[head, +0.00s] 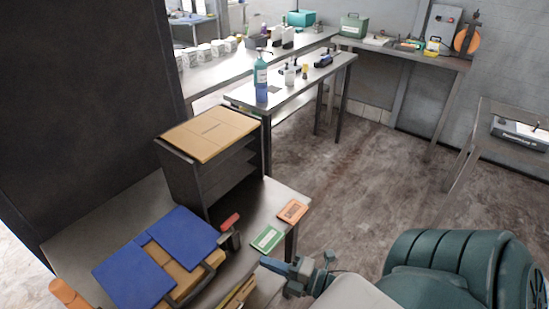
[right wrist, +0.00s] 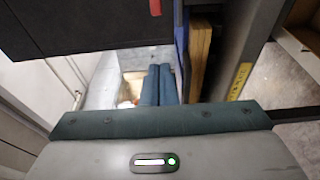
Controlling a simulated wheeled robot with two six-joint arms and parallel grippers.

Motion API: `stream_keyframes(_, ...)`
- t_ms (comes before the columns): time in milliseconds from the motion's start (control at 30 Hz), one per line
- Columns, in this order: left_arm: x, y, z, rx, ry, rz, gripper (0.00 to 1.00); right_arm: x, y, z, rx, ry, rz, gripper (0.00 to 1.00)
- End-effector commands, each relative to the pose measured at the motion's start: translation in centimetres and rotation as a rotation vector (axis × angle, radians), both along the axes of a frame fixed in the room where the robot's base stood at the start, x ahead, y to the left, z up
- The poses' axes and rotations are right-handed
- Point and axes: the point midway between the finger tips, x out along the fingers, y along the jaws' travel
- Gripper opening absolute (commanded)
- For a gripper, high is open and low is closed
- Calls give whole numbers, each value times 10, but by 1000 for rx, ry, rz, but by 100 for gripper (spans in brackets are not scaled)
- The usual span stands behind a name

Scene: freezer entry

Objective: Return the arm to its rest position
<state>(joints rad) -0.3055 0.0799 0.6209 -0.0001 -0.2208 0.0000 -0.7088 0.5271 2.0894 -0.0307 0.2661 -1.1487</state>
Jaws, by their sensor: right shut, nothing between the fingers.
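My right arm (head: 350,293) comes in from the lower right in the head view. Its gripper (head: 268,262) is near the front right corner of the near table, close to the green card (head: 267,238). In the right wrist view the two teal fingers (right wrist: 158,72) lie side by side, shut, with nothing held. My left gripper is not in view.
The near table (head: 105,210) holds blue folders (head: 190,237), an orange card (head: 292,211) and a dark shelf unit (head: 185,180) with a tan top. A dark panel (head: 80,100) stands at left. Open floor (head: 345,180) lies beyond the table.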

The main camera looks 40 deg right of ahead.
Motion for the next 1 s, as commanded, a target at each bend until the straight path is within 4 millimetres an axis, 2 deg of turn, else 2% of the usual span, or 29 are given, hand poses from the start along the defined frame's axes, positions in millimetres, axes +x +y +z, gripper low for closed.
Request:
stream_keyframes(200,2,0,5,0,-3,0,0,-11,-2,0,0,0,-1,0)
stream_keyframes(767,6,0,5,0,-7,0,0,-11,-2,-1,0,0,-2,0)
stream_keyframes(867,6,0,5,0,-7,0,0,-9,-8,-14,14,30,-21,0)
stream_keyframes(967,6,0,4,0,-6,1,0,-5,-25,-52,55,118,-80,0)
stream_keyframes(1000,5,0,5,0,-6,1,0,-5,-35,-75,84,171,-116,0)
